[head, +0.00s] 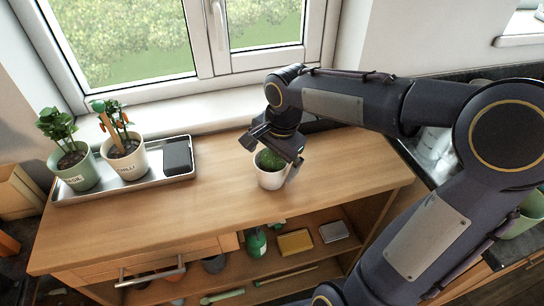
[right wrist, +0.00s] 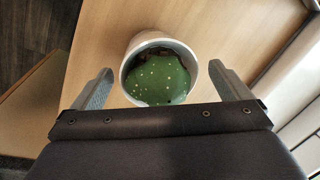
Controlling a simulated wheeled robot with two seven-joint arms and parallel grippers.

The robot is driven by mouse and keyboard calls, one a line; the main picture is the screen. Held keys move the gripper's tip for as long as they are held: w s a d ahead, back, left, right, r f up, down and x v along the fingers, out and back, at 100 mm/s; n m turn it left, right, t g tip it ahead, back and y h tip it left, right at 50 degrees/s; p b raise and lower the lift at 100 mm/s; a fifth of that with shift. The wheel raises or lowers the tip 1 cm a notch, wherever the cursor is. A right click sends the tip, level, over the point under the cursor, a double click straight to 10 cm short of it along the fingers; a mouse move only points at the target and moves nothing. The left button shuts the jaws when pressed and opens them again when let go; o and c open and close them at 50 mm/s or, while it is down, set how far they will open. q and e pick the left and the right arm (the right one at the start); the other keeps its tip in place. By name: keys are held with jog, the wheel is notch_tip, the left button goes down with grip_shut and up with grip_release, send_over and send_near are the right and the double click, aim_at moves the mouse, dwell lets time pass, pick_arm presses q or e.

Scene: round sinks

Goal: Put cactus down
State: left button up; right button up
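The cactus (head: 270,159) is green and round, in a white pot (head: 271,181) that appears to stand upright on the wooden worktop (head: 215,200). My right gripper (head: 274,162) is over it from above, with its fingers beside the pot. In the right wrist view, the cactus (right wrist: 158,80) shows white specks and sits inside the round pot rim (right wrist: 150,38). The right gripper (right wrist: 160,70) is open there, with a finger on each side and a visible gap to the pot on both sides. My left gripper is not in view.
A metal tray (head: 120,188) at the left holds a green pot (head: 78,176), a white pot (head: 127,163) with plants, and a dark block (head: 177,156). A window stands behind. A shelf below holds a green bottle (head: 256,242) and boxes. The worktop between tray and cactus is clear.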

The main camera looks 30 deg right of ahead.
aim_at(280, 170)
jog(key=shift+r, duration=0.3)
jog(key=r, duration=0.3)
jog(key=s+r, duration=0.1)
jog(key=r, duration=0.2)
jog(key=r+p, duration=0.1)
jog(key=r, duration=0.3)
jog(key=shift+s+d+r, duration=0.1)
jog(key=shift+s+d, duration=0.25)
jog(key=shift+s, duration=0.05)
jog(key=s+a+f+n+t+y, duration=0.1)
jog(key=s+a+f+n, duration=0.1)
jog(key=s+f+n, duration=0.3)
jog(key=s+a+f+n+t+y, duration=0.2)
jog(key=s+f+n, duration=0.3)
jog(key=s, duration=0.5)
jog(key=shift+a+n+t, duration=0.3)
jog(key=shift+a+n, duration=0.15)
jog(key=shift+n, duration=0.75)
